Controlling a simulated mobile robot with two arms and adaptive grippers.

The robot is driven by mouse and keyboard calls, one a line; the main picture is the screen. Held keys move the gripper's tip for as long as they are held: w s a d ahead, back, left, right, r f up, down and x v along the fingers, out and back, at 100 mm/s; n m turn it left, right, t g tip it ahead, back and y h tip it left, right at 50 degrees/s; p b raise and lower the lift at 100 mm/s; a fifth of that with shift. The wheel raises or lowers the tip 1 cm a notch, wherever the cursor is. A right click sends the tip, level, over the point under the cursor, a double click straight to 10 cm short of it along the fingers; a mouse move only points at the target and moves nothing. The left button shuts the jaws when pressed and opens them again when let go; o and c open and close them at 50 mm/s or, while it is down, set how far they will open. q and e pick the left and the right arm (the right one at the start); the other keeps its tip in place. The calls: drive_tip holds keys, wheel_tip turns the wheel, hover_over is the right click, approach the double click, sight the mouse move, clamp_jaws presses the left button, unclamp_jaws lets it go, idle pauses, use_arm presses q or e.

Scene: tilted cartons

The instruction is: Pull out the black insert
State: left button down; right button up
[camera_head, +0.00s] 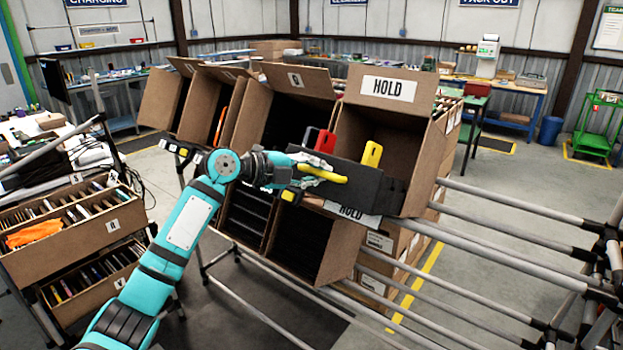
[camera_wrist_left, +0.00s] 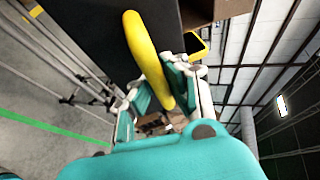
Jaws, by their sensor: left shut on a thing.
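The black insert (camera_head: 362,187) sits at the open front of the tilted carton labelled HOLD (camera_head: 430,165), its dark front panel facing out. A curved yellow handle (camera_head: 330,176) is on its front. My left gripper (camera_head: 311,173) is shut on this handle, with the arm coming in from the left. In the left wrist view the yellow handle (camera_wrist_left: 137,45) runs down between the fingers of my left gripper (camera_wrist_left: 165,88), beside the black panel (camera_wrist_left: 72,28). How far the insert reaches into the carton is hidden. My right gripper is not in view.
A red piece (camera_head: 325,141) and another yellow piece (camera_head: 371,154) stand up behind the black panel. More tilted open cartons (camera_head: 285,85) stand to the left. Grey rack rails (camera_head: 500,232) slope off to the right. File boxes (camera_head: 92,225) stand at the left.

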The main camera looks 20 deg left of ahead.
use_arm(q)
drive_tip(key=shift+w+d+f, duration=0.2)
drive_tip(key=shift+w+f, duration=0.3)
drive_tip(key=shift+w, duration=0.05)
drive_tip(key=c, duration=1.6)
unclamp_jaws()
drive_tip(key=shift+s, duration=0.1)
drive_tip(key=o, duration=0.3)
drive_tip(key=shift+s+a+r, duration=0.1)
drive_tip(key=shift+r, duration=0.1)
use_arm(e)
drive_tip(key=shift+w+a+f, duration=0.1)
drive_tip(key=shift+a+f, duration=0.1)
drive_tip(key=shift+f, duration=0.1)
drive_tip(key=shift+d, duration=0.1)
use_arm(q)
drive_tip(key=shift+s+a, duration=0.2)
drive_tip(key=shift+a, duration=0.1)
drive_tip(key=v, duration=1.1)
drive_tip(key=shift+s+a+r, duration=0.1)
drive_tip(key=shift+s, duration=0.1)
